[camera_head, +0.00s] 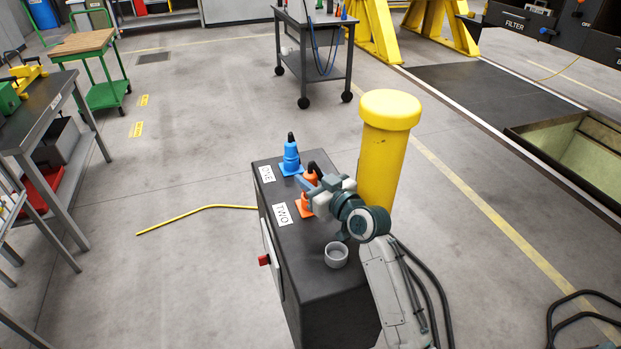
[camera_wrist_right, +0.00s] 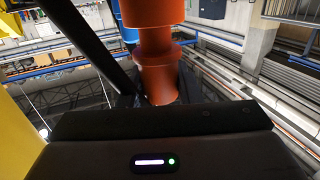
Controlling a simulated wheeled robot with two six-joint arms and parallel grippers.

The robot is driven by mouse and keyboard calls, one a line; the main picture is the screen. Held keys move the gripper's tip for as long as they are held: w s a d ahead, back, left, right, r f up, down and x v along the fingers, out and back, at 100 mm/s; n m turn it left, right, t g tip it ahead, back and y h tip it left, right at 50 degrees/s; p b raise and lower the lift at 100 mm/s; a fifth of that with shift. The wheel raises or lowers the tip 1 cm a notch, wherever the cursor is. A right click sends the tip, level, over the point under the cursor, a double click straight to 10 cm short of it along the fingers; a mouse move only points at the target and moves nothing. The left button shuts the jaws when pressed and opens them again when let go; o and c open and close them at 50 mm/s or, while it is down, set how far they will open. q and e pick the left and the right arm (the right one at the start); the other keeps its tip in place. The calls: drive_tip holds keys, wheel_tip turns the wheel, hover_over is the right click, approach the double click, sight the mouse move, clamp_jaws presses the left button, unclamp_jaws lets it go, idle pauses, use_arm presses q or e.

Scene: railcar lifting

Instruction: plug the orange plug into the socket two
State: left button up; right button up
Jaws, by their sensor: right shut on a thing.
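The orange plug (camera_head: 310,179) with a black top stands upright at the orange socket (camera_head: 303,209) beside the label TWO on a dark cabinet. My right gripper (camera_head: 314,187) is shut on the plug and partly hides it. Whether the plug is seated in the socket or just above it, I cannot tell. The orange plug (camera_wrist_right: 160,75) also fills the upper middle of the right wrist view, its lower end hidden behind the dark gripper body. My left gripper is not in view.
A blue plug (camera_head: 291,155) stands in the blue socket by label ONE, just behind. An empty grey round holder (camera_head: 336,255) is on the cabinet's (camera_head: 312,262) near end. A tall yellow post (camera_head: 384,150) stands close on the right.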

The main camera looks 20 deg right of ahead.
drive_tip(key=shift+r, duration=0.15)
drive_tip(key=shift+r+p, duration=0.7)
drive_tip(key=shift+r, duration=0.05)
idle(1.3)
drive_tip(key=shift+f+b, duration=1)
drive_tip(key=o, duration=1.1)
drive_tip(key=b+v, duration=0.2)
drive_tip(key=v, duration=0.8)
drive_tip(key=shift+s+d, duration=0.1)
drive_tip(key=shift+s, duration=0.3)
